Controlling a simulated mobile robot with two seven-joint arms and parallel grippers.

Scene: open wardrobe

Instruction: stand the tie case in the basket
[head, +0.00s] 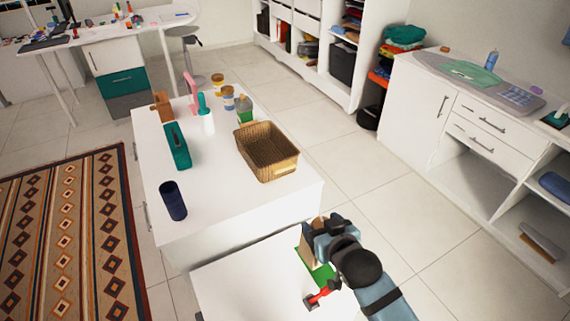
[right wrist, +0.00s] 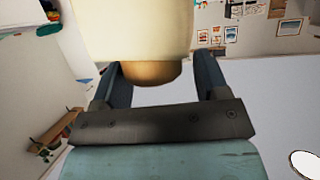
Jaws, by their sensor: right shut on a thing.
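My right gripper (head: 322,228) is over the near white surface at the bottom of the head view. In the right wrist view, its two fingers (right wrist: 162,85) are on either side of a cream thing with a rounded tan end (right wrist: 150,72); it is shut on this thing. In the head view my gripper and arm mostly hide it. The woven tan basket (head: 291,170) stands on the white island top, beyond the gripper and to its left. A dark blue upright cylinder (head: 172,201) stands near the island's left edge. I cannot tell which thing is the tie case. My left gripper is not in view.
A teal case (head: 178,146), a white bottle with teal top (head: 207,118), jars (head: 228,98) and a green-and-grey container (head: 244,110) stand on the island. A green thing (head: 321,274) and a red-handled tool (head: 318,297) lie below my gripper. The island's front right is clear.

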